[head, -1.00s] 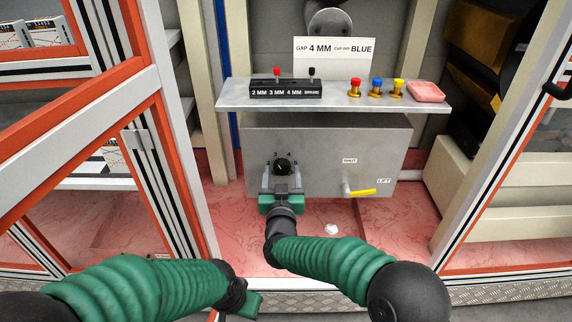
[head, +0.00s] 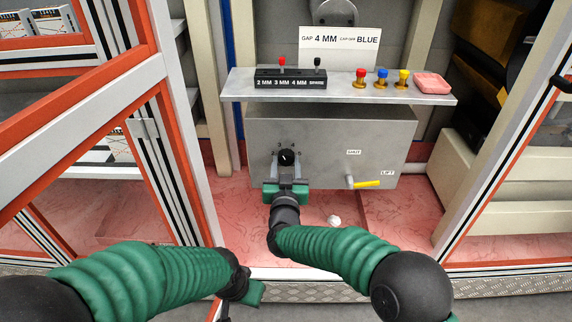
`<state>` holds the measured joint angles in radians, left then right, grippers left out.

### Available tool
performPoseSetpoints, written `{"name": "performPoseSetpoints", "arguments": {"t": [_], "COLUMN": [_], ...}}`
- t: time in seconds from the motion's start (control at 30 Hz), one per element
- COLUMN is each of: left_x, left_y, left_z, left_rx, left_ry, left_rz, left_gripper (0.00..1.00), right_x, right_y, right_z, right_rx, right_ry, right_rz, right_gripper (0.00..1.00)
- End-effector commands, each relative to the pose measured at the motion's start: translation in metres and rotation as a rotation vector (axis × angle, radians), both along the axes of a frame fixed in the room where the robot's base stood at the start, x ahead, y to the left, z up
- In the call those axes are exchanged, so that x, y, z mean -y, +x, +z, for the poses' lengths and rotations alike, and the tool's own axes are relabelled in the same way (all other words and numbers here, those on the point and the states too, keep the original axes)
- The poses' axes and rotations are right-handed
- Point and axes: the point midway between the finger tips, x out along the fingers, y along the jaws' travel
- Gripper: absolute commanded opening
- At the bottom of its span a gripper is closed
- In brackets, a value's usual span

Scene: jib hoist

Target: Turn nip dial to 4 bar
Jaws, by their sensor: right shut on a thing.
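The nip dial (head: 287,157) is a black round knob on the front of the grey metal box (head: 335,140). My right gripper (head: 286,165) reaches up to it from below, its fingers on either side, shut on the dial. The dial's scale marks are mostly covered or too small to read. My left gripper (head: 251,292) hangs low at the bottom of the view, away from the box, and its fingers cannot be made out.
A yellow-handled valve (head: 366,184) sticks out at the box's lower right. The shelf above (head: 338,96) carries a black gauge block (head: 290,80), red, blue and yellow caps and a pink pad (head: 433,83). A frame post (head: 178,140) stands at left. A white lump (head: 334,220) lies on the pink floor.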

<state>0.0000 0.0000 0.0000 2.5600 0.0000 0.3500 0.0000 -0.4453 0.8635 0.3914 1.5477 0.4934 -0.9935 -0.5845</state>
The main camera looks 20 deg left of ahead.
Motion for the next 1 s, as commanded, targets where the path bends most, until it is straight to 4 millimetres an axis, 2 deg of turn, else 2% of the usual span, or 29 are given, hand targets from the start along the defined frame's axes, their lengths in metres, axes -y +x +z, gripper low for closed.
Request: {"name": "performPoseSetpoints", "arguments": {"t": [0.27, 1.0], "left_x": [0.0, 0.0], "left_y": [0.0, 0.0], "left_z": [-0.001, -0.012], "left_rx": [0.0, 0.0], "left_ry": [0.0, 0.0], "left_rz": [0.0, 0.0], "left_gripper": [0.36, 0.36], "right_x": [-0.001, 0.0], "right_y": [0.0, 0.0], "right_z": [0.0, -0.002], "right_rx": [-0.037, -0.211], "right_ry": [0.127, 0.73], "right_rz": [0.001, -0.001], "right_gripper": [0.02, 0.02]}}
